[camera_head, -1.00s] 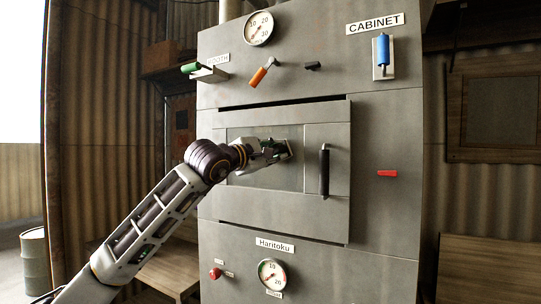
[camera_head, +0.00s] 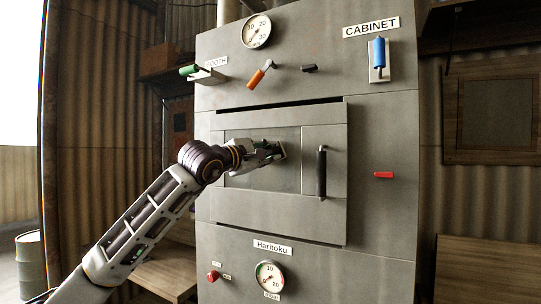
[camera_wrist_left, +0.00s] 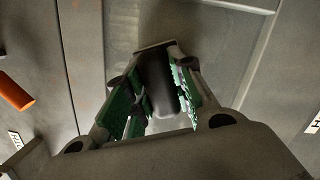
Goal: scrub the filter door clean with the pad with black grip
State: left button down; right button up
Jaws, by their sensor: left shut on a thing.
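The filter door (camera_head: 335,215) is a grey panel with a recessed window and a black vertical handle (camera_head: 321,172), on the front of the grey cabinet. My left gripper (camera_head: 270,153) is at the door's recessed panel, left of the handle. In the left wrist view my left gripper (camera_wrist_left: 160,95) has its green-lined fingers around a black grip (camera_wrist_left: 157,78), that of the pad. The pad's head (camera_wrist_left: 156,45) is at the panel; whether it touches cannot be told. Most of the pad is hidden by the fingers. My right gripper is not in view.
Above the door are a green-handled lever (camera_head: 189,70), an orange lever (camera_head: 260,74) and a blue cabinet handle (camera_head: 379,53). A red handle (camera_head: 383,175) is at the right. A wooden bench (camera_head: 165,272) and a barrel (camera_head: 30,262) stand at the left.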

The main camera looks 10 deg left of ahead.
pick_arm(q)
jog(key=shift+w+a+f, duration=0.1)
jog(key=shift+w+a, duration=0.1)
jog(key=shift+a, duration=0.35)
jog(key=shift+w+a, duration=0.2)
jog(key=shift+a, duration=0.3)
jog(key=shift+a, duration=0.1)
jog(key=a, duration=0.1)
jog(key=w+a, duration=0.1)
jog(key=shift+a, duration=0.3)
jog(key=shift+a, duration=0.15)
jog(key=shift+w+a+p, duration=0.15)
jog(key=shift+w+a, duration=0.15)
jog(key=shift+a, duration=0.45)
jog(key=shift+w+a+p, duration=0.15)
jog(key=shift+w+a, duration=0.1)
jog(key=shift+a, duration=0.45)
jog(key=shift+a, duration=0.1)
